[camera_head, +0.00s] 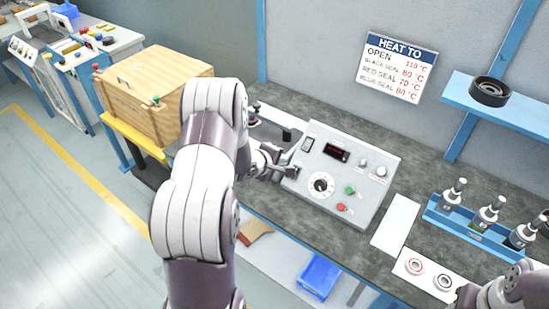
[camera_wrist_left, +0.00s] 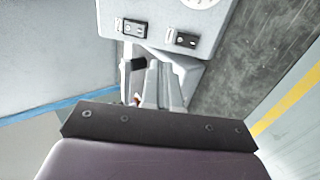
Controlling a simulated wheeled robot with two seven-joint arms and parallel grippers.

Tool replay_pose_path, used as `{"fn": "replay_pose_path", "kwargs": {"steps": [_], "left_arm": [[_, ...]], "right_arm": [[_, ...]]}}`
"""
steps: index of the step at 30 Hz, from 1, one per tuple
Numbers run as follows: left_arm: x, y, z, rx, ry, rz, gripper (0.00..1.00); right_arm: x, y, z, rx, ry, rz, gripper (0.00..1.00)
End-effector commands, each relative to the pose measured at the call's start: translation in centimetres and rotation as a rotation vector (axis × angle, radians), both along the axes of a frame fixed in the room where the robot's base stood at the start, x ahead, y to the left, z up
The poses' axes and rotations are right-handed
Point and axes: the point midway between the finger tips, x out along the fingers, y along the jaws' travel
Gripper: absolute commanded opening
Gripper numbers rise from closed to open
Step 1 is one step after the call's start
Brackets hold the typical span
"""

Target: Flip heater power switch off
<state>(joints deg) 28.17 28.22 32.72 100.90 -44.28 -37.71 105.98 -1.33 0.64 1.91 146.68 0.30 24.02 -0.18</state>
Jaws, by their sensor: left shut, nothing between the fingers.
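The grey control box (camera_head: 345,175) stands on the bench, with a small display, a round dial, and green and red buttons. A dark rocker switch (camera_head: 307,144) is at its upper left; the wrist view shows two switches, one left (camera_wrist_left: 131,27) and one right (camera_wrist_left: 184,39). I cannot read which one is marked heater power, or tell their positions. My left gripper (camera_head: 284,170) is shut and empty at the box's left edge, near the switches; its fingers also show in the wrist view (camera_wrist_left: 150,75). Whether they touch the box is unclear. My right gripper (camera_head: 468,297) is partly cut off at lower right.
A wooden crate (camera_head: 155,95) stands left of my left arm. A blue rack (camera_head: 470,236) with several bottles and a white plate with rings (camera_head: 428,274) are to the right. A heat chart (camera_head: 398,70) hangs on the wall. A blue bin (camera_head: 318,275) sits below the bench.

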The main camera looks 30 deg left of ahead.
Motion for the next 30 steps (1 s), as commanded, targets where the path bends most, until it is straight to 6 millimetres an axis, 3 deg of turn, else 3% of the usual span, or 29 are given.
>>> {"fn": "replay_pose_path", "kwargs": {"steps": [7, 26, 28, 30], "left_arm": [[-1.6, 0.1, 2.1, 0.0, 0.001, 0.0, 0.0], [-1.9, 0.2, 2.0, 0.059, 0.007, -0.041, 0.0], [-2.9, 0.9, 0.8, 0.199, 0.071, -0.115, 0.0], [-6.2, 1.9, -1.2, 0.382, 0.232, -0.222, 0.0]], "right_arm": [[0.0, 0.0, 0.0, 0.0, -0.001, 0.0, 0.43], [0.0, 0.0, 0.0, 0.0, 0.0, 0.0, 0.43], [0.0, 0.0, 0.0, 0.0, 0.0, 0.0, 0.43], [0.0, 0.0, 0.1, 0.0, 0.0, 0.0, 0.43]]}}
